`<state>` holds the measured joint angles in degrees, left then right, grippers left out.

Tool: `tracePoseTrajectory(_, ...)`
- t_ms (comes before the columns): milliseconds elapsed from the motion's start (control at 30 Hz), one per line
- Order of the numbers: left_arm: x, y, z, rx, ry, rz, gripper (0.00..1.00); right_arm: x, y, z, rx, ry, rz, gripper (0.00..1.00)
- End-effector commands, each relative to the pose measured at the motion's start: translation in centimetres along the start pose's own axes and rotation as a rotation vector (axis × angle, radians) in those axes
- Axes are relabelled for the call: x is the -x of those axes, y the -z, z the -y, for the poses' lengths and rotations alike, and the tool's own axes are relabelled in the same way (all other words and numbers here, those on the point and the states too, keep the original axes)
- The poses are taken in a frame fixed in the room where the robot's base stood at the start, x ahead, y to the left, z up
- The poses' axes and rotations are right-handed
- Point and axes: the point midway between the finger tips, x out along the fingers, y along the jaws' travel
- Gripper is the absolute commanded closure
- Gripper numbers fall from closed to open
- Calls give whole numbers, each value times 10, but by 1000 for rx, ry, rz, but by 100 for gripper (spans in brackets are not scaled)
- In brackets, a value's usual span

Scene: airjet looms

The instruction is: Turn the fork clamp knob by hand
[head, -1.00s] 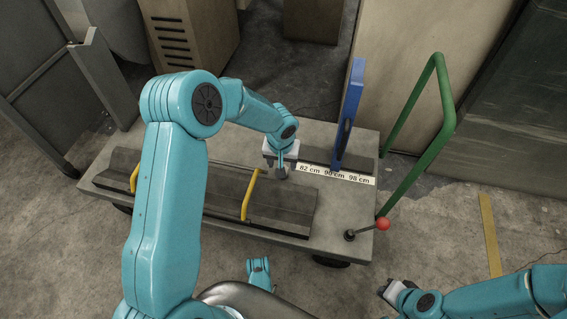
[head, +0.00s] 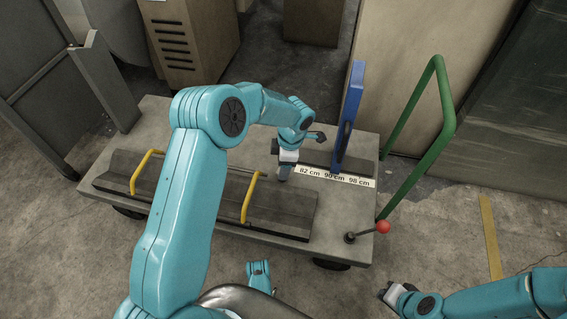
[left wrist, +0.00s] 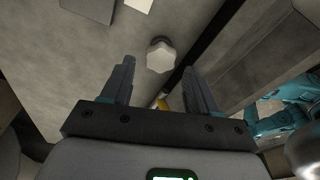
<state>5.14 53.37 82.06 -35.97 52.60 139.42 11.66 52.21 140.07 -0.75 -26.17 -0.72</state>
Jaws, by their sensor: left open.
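A pale, lobed knob (left wrist: 160,56) shows in the left wrist view, just beyond and between the fingertips of my left gripper (left wrist: 158,76). The jaws are open and apart from each other, with nothing held. In the head view my left gripper (head: 284,176) points down over the cart top, left of the scale strip; I cannot make out the knob there. My right gripper (head: 386,293) is low at the right, off the cart; its jaws are too small to read.
The grey cart (head: 232,232) carries a dark beam (head: 215,200) with yellow handles, an upright blue plate (head: 350,115), a scale strip (head: 335,175) and a red-tipped lever (head: 383,226). A green push handle (head: 448,105) rises at the right. Cabinets stand behind.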

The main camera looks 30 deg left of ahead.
Motion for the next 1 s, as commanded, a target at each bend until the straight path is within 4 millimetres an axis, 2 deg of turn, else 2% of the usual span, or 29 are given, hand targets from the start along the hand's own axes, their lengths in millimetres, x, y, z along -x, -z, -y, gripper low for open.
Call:
tracePoseTrajectory(267, -1, 0, 0, -1, 0, 0, 40, 0, 0, 0, 0, 0, 0, 100)
tracePoseTrajectory(600, -18, -2, 0, -3, 1, 0, 40, 0, 0, 0, 0, 0, 0, 100)
tracePoseTrajectory(867, -22, -3, 0, -4, 1, 1, 40, 0, 0, 0, 0, 0, 0, 100)
tracePoseTrajectory(967, -22, -3, 1, -4, 1, 1, 68, 0, 0, 0, 0, 0, 0, 100)
tracePoseTrajectory(1000, -22, -3, 1, -4, 1, 1, 81, 0, 0, 0, 0, 0, 0, 100)
